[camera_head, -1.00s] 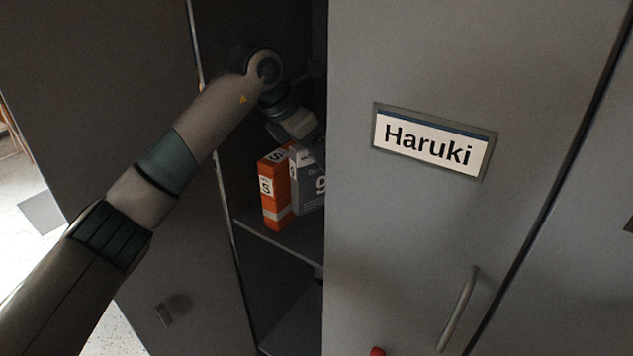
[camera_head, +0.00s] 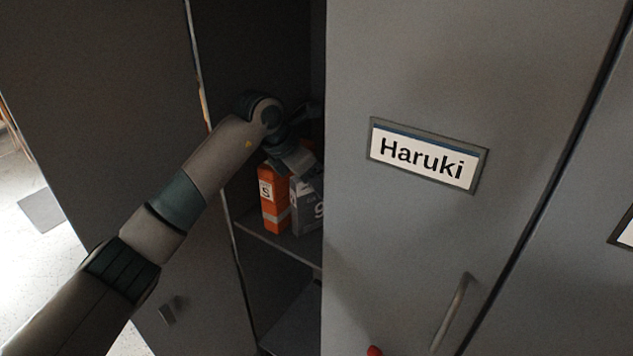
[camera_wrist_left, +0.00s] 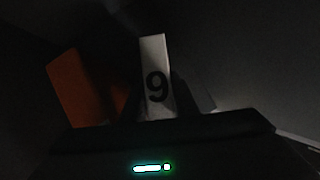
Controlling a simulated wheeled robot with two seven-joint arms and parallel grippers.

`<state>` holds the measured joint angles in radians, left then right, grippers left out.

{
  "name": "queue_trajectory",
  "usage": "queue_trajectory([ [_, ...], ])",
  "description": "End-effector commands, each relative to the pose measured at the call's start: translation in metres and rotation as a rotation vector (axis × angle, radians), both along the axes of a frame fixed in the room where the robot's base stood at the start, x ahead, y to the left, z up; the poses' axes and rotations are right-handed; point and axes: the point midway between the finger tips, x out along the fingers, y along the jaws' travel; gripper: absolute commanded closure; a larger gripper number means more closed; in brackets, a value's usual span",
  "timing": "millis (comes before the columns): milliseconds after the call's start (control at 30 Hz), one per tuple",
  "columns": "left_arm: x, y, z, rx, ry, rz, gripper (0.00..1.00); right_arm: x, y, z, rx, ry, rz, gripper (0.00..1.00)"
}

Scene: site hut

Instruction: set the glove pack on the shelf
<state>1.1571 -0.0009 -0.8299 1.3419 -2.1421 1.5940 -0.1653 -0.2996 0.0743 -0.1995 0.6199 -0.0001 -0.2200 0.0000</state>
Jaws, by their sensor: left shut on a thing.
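The glove pack (camera_head: 308,208), a grey box with a pale top label and a 9, is inside the open locker, to the right of an orange box (camera_head: 273,205). My left gripper (camera_head: 299,165) reaches down from above and is shut on the pack's upper part. The pack's base is at or very near the shelf (camera_head: 280,243); I cannot tell whether it touches. In the left wrist view the pack's white 9 face (camera_wrist_left: 156,85) is central, with the orange box (camera_wrist_left: 75,88) at left. The locker front hides the pack's right side.
The locker front with the Haruki plate (camera_head: 428,157) and a handle (camera_head: 455,313) stands close on the right. A grey door panel (camera_head: 110,120) is on the left. The opening between them is narrow. A lower shelf (camera_head: 295,325) shows beneath.

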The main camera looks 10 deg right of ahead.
Motion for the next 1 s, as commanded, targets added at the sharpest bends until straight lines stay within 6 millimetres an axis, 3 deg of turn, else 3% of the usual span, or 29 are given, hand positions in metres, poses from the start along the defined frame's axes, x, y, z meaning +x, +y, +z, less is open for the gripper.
queue_trajectory([
  [367, 0.000, 0.000, -0.004, 0.000, -0.001, 0.000, 0.97, 0.000, -0.007, -0.003, -0.007, -0.001, 0.002, 0.69],
  [400, 0.000, 0.000, -0.004, 0.000, -0.001, 0.000, 0.71, 0.000, -0.007, -0.003, -0.007, -0.001, 0.002, 0.69],
  [433, 0.000, 0.000, -0.003, 0.000, -0.001, 0.000, 0.65, 0.000, -0.008, -0.002, -0.008, 0.000, 0.002, 0.69],
  [833, 0.000, 0.000, -0.001, 0.000, 0.000, 0.000, 0.65, 0.000, -0.008, 0.000, -0.009, 0.000, 0.003, 0.69],
  [1000, 0.003, 0.007, 0.010, 0.000, -0.003, 0.001, 0.65, 0.000, -0.006, 0.003, -0.006, 0.000, 0.002, 0.69],
])
